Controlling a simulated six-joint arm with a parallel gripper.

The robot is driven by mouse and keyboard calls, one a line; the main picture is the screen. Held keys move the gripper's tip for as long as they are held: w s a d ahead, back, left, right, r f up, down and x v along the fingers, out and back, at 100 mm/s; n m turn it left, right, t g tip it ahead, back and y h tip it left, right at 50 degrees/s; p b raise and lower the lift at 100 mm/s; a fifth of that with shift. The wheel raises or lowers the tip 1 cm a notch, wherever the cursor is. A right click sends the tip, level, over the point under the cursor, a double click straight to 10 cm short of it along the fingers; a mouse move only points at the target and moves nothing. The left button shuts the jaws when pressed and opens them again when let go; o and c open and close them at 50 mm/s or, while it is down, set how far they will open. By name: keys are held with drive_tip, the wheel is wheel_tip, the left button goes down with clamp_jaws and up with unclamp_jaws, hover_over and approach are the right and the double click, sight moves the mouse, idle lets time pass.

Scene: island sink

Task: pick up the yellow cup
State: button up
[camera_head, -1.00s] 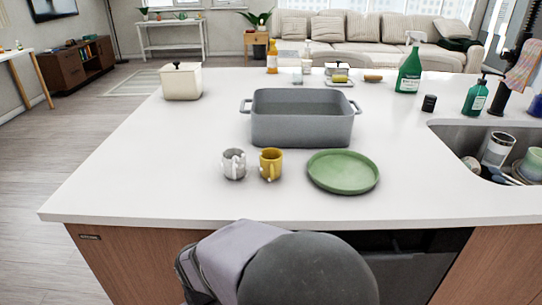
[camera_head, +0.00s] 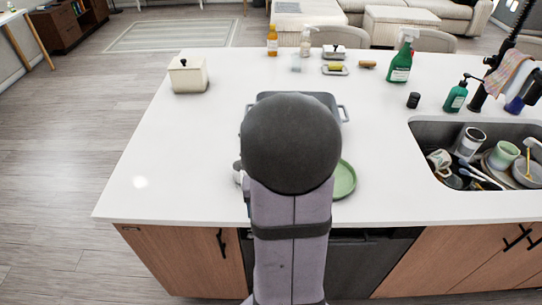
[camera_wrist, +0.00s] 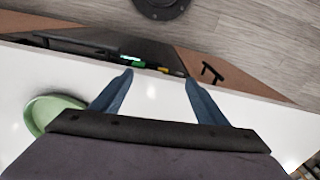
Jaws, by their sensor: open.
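The yellow cup is not visible now; in the head view my arm covers the counter where it stood a second ago, and the wrist view does not show it. A sliver of the patterned white cup (camera_head: 237,178) shows left of my arm. My gripper (camera_wrist: 158,80) is open in the wrist view. Its two blue fingers are apart with nothing held between them, over the white counter near its front edge.
The green plate (camera_head: 345,180) shows right of my arm, and at the left in the wrist view (camera_wrist: 45,108). The grey basin (camera_head: 330,101) is mostly hidden behind my arm. The sink (camera_head: 425,135) with dishes is at right.

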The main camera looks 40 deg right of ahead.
drive_tip(key=w+d+r+t+h, duration=0.1)
drive_tip(key=w+d+r, duration=0.1)
drive_tip(key=w+d, duration=0.1)
drive_tip(key=w+d+r+t+h, duration=0.1)
drive_tip(key=w+d+r, duration=0.1)
drive_tip(key=w+d, duration=0.1)
drive_tip(key=w+d+r+t+h, duration=0.1)
drive_tip(key=w+d+r, duration=0.2)
drive_tip(key=d, duration=0.1)
drive_tip(key=shift+w+d+r, duration=0.1)
drive_tip(key=shift+w, duration=0.3)
drive_tip(key=shift+a+p+x, duration=0.1)
drive_tip(key=shift+p+x, duration=0.6)
drive_tip(key=shift+x, duration=1.15)
drive_tip(key=shift+a+p+x, duration=0.15)
drive_tip(key=shift+p+x, duration=0.55)
drive_tip(key=shift+x, duration=1.15)
drive_tip(key=c, duration=1.2)
